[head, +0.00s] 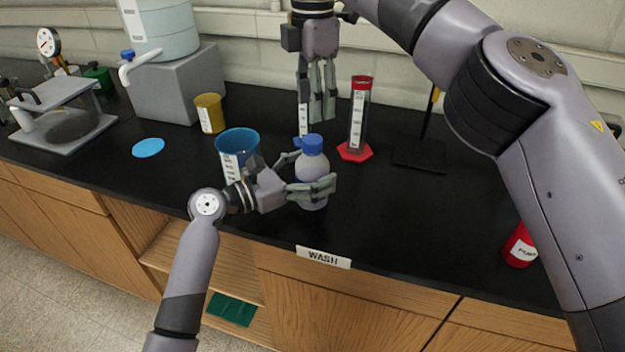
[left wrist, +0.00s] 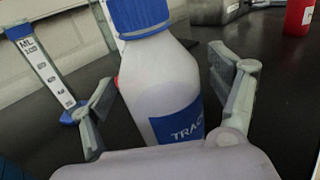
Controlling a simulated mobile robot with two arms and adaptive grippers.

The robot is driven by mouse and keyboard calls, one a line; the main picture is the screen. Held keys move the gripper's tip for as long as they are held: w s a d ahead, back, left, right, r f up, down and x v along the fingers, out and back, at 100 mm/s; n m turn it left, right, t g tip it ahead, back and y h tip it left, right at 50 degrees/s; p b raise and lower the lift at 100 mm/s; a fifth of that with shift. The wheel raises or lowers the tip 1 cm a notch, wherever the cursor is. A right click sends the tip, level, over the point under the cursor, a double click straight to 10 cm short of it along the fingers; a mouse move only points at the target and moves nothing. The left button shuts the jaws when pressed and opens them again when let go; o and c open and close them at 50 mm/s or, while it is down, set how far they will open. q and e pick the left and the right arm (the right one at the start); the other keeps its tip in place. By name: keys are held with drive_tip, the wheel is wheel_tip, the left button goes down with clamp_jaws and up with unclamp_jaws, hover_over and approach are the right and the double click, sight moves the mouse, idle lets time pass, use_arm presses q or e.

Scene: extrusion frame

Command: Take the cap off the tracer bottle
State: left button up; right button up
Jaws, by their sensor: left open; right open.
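The tracer bottle (head: 313,178) is a white bottle that stands upright near the counter's front edge. Its blue cap (head: 311,145) is on its neck. In the left wrist view the bottle (left wrist: 165,85) shows a blue label reading "TRAC", and the cap (left wrist: 138,15) is cut by the top edge. My left gripper (head: 308,178) is open, with its fingers on either side of the bottle's body; gaps show beside the bottle in the wrist view. My right gripper (head: 318,108) is open and empty, pointing down, above and slightly behind the cap in the picture.
A blue beaker (head: 238,143) stands left of the bottle. A red-based graduated cylinder (head: 358,120) is at its right, and a blue-footed one (left wrist: 45,70) is behind. A black stand (head: 420,154) and a red bottle (head: 520,247) are farther right.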

sight(312, 139)
use_arm(q)
drive_tip(key=shift+c, duration=0.3)
drive_tip(key=c, duration=1.9)
use_arm(e)
drive_tip(key=m, duration=0.4)
drive_tip(key=shift+m, duration=0.3)
drive_tip(key=m, duration=0.4)
drive_tip(key=shift+f, duration=4)
